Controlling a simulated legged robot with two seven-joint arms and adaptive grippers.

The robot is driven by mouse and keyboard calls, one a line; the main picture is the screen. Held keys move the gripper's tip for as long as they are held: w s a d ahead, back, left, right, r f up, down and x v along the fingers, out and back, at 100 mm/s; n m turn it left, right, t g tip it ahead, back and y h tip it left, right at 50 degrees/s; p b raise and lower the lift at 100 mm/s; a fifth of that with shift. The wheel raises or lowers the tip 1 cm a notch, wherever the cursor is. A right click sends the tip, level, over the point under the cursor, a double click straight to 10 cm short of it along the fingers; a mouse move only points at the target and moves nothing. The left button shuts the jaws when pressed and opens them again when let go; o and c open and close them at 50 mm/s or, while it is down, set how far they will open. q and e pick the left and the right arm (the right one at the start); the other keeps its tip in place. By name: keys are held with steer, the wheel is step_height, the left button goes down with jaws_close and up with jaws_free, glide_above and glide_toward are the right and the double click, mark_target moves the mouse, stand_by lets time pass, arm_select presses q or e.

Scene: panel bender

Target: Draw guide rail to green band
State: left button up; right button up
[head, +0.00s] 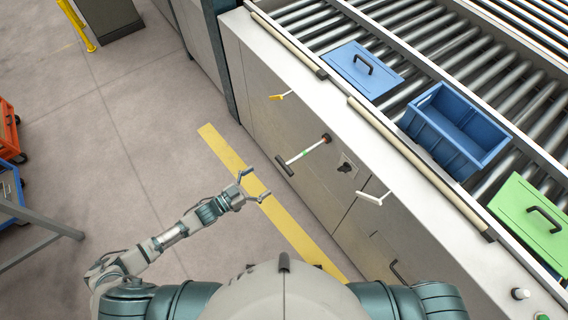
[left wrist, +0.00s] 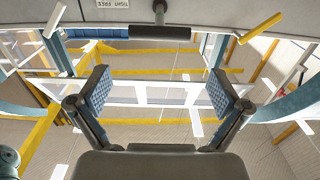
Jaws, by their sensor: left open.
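That handle also shows in the left wrist view (left wrist: 160,33), at the top centre beyond my fingertips. My left gripper (head: 256,185) is open and empty, to the left of the handle and apart from it. Its two padded fingers (left wrist: 160,92) are spread wide in the left wrist view. My right gripper is not in view.
The machine front (head: 285,115) also carries a yellow lever (head: 281,96), a white lever (head: 374,198) and a dark handle (head: 398,272). Floor left of the yellow stripe (head: 250,185) is mostly clear.

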mark_target(282, 166)
arm_select(q)
steer(key=x, duration=1)
steer(key=shift+w+d, duration=0.15)
steer(key=shift+d, duration=0.15)
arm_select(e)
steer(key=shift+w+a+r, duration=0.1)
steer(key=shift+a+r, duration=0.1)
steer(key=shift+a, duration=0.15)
